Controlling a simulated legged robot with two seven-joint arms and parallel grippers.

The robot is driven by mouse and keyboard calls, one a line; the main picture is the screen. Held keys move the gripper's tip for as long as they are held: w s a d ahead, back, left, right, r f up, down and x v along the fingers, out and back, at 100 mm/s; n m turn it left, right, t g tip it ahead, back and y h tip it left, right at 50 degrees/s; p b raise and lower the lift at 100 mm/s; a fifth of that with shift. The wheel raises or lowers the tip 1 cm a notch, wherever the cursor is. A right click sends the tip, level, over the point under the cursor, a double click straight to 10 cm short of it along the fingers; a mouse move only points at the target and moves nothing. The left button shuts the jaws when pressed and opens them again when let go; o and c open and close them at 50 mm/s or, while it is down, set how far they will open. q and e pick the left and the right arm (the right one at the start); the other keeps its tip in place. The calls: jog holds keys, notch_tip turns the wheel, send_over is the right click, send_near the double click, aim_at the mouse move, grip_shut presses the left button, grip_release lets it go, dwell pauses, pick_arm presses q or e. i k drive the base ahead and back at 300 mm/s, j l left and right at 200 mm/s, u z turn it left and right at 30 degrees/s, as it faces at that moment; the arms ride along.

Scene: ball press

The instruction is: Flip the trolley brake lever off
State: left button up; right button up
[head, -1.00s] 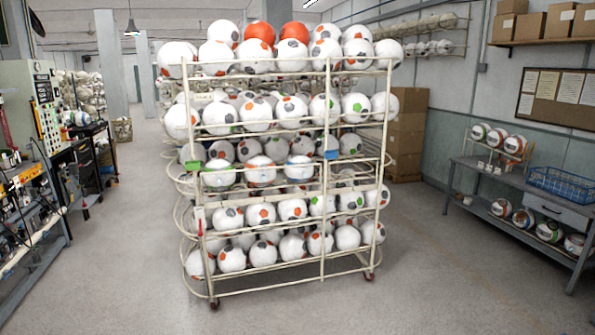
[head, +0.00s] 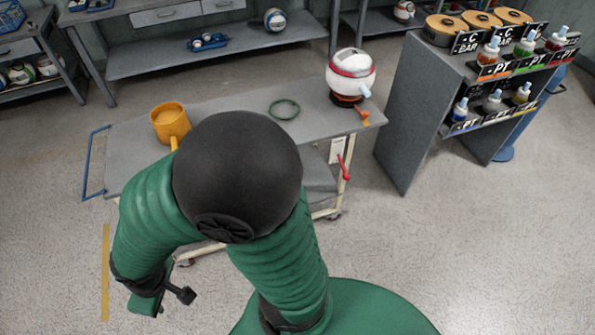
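The trolley (head: 225,105) has a grey top, a cream frame and a blue handle (head: 88,170) at its left end. A red lever (head: 344,167) sticks out at the trolley's right end, beside a small white plate (head: 337,150). It looks like the brake lever and slants downward. My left gripper is not in view.
On the trolley top are a yellow mug (head: 170,124), a green ring (head: 284,109) and a ball on a dark stand (head: 351,75) with an orange lever (head: 362,115). A grey shelf unit (head: 415,110) with bottles stands close at right. Floor in front is clear.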

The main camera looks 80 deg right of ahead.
aim_at(346, 176)
jog(key=k+z, duration=0.15)
jog(key=z, duration=2.95)
jog(key=i+l, duration=0.25)
jog(key=i, duration=0.15)
jog(key=i+l+z, duration=0.15)
jog(key=i, duration=0.25)
